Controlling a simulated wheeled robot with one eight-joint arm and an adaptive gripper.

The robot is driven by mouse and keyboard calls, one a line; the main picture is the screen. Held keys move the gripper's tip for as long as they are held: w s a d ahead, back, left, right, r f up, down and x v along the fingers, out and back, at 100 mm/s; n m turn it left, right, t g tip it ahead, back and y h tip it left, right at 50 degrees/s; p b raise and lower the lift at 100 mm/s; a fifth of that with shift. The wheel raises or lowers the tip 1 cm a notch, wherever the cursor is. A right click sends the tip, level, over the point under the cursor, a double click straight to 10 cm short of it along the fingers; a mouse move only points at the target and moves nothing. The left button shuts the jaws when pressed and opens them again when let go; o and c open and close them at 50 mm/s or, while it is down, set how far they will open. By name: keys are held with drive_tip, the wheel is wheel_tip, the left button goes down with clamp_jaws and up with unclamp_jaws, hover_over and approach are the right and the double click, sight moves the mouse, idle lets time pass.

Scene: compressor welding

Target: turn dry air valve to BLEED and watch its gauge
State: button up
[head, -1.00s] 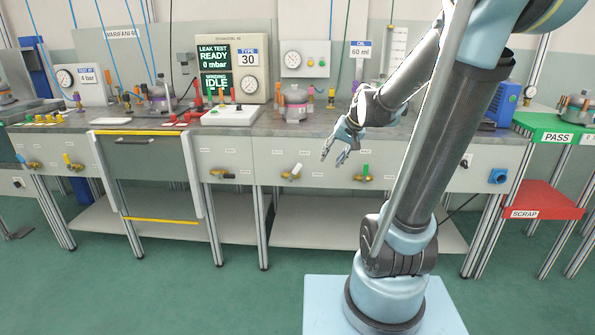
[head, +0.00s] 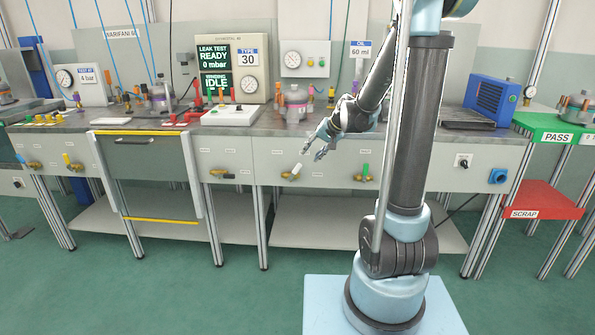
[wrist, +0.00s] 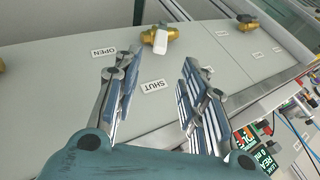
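A brass valve with a white handle (head: 291,172) sits on the bench's front panel, its handle tilted. In the wrist view the white handle (wrist: 160,42) is ahead of and between my fingers, with OPEN (wrist: 104,52) and SHUT (wrist: 153,85) labels nearby. No BLEED label is readable, so I cannot tell whether this is the dry air valve. My gripper (head: 312,148) is open and empty, just right of and above this valve in the head view, apart from it. A round gauge (head: 292,59) stands on a panel above the bench; its reading is too small to tell.
A green-handled valve (head: 364,173) is right of the white one on the panel; a darker-handled valve (head: 221,174) is to its left. The bench top (head: 258,130) above carries a compressor (head: 296,103) and several small fittings.

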sight(300, 165)
drive_tip(key=shift+x, duration=6.7)
clamp_jaws()
